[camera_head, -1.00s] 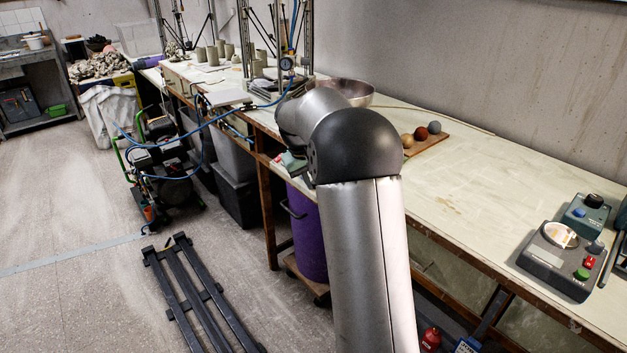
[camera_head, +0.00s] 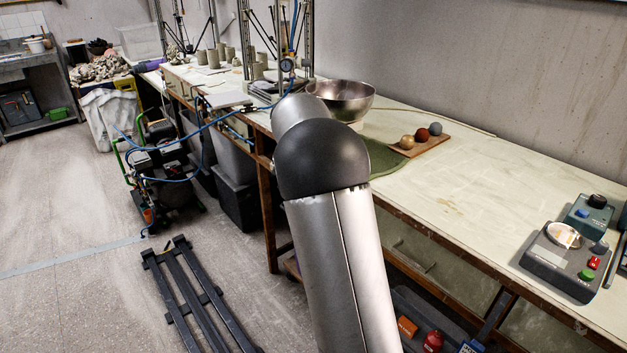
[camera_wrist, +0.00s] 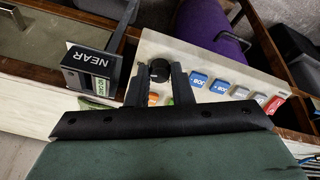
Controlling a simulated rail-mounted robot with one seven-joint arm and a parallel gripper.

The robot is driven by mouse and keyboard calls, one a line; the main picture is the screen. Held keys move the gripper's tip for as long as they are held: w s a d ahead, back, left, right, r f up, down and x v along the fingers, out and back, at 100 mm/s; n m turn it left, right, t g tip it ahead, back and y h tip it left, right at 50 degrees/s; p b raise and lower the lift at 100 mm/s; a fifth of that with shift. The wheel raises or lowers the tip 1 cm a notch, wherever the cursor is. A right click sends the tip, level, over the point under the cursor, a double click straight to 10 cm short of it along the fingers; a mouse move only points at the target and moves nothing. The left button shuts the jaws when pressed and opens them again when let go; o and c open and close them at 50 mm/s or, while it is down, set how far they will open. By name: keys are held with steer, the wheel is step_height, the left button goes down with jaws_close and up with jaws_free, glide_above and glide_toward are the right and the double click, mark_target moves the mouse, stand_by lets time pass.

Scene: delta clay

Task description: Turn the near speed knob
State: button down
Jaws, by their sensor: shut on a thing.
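In the wrist view, a round black knob (camera_wrist: 160,70) stands on a pale panel (camera_wrist: 205,57). My gripper (camera_wrist: 161,74) is shut on this knob, with one dark finger on each side of it. A dark block lettered "NEAR" (camera_wrist: 90,62) sits just left of the fingers. Part of the panel is hidden behind the gripper's dark body. In the head view, my own arm hides the gripper and the knob.
Coloured tags, including a blue "JOB" tag (camera_wrist: 198,79), run along the panel. A purple bin (camera_wrist: 215,30) stands beyond. In the head view, the worktable (camera_head: 460,190) holds a metal bowl (camera_head: 342,98), a board with balls (camera_head: 420,145) and a grey control box (camera_head: 560,260).

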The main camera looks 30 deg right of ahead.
steer(key=shift+m, duration=0.5)
steer(key=c, duration=1.3)
jaws_free()
steer(key=shift+r, duration=0.1)
steer(key=p+v, duration=0.2)
steer(key=v, duration=1.5)
steer(key=shift+a+r, duration=0.1)
